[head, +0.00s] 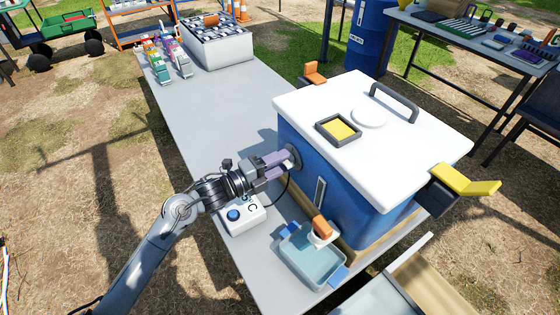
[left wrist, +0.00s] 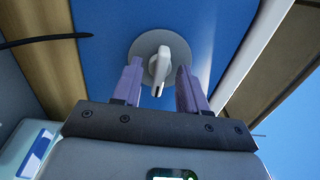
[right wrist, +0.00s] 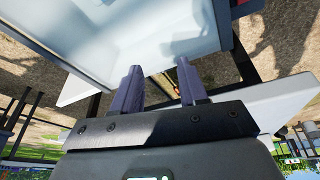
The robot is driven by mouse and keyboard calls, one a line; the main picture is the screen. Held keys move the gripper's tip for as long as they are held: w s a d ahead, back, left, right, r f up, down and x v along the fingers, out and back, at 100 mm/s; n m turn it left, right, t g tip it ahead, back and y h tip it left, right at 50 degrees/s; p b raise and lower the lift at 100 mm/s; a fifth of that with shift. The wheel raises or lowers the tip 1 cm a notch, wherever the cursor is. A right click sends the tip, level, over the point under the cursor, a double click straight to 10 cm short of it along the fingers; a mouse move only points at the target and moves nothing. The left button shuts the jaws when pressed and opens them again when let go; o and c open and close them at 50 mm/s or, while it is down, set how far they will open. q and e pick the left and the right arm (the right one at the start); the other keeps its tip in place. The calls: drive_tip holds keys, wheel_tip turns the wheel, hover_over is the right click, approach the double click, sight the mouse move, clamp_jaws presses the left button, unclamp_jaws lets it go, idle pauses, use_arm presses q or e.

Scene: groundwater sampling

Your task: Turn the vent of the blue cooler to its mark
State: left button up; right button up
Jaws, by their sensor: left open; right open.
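The blue cooler (head: 360,210) with a white lid stands on the grey table. Its vent (head: 293,158) is on the blue side wall facing my left arm. In the left wrist view the vent (left wrist: 157,65) is a grey disc with a pale lever knob across it. My left gripper (head: 280,166) is open, with one purple finger on each side of the knob; gaps show between fingers and knob. I cannot make out the mark. My right gripper (right wrist: 158,88) is open and empty in the right wrist view, away from the vent; the head view does not show it.
A white box with a blue button (head: 238,215) sits under my left gripper. Orange (head: 314,73) and yellow (head: 466,180) parts stick out from the cooler. The table's middle (head: 215,115) is clear.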

use_arm(q)
clamp_jaws()
drive_tip(key=n+p, duration=1.2)
drive_tip(key=n, duration=0.6)
drive_tip(key=shift+p, duration=0.4)
unclamp_jaws()
drive_tip(key=p+v, duration=0.1)
drive_tip(key=v, duration=1)
drive_tip(key=shift+p, duration=0.35)
drive_tip(key=shift+d, duration=0.1)
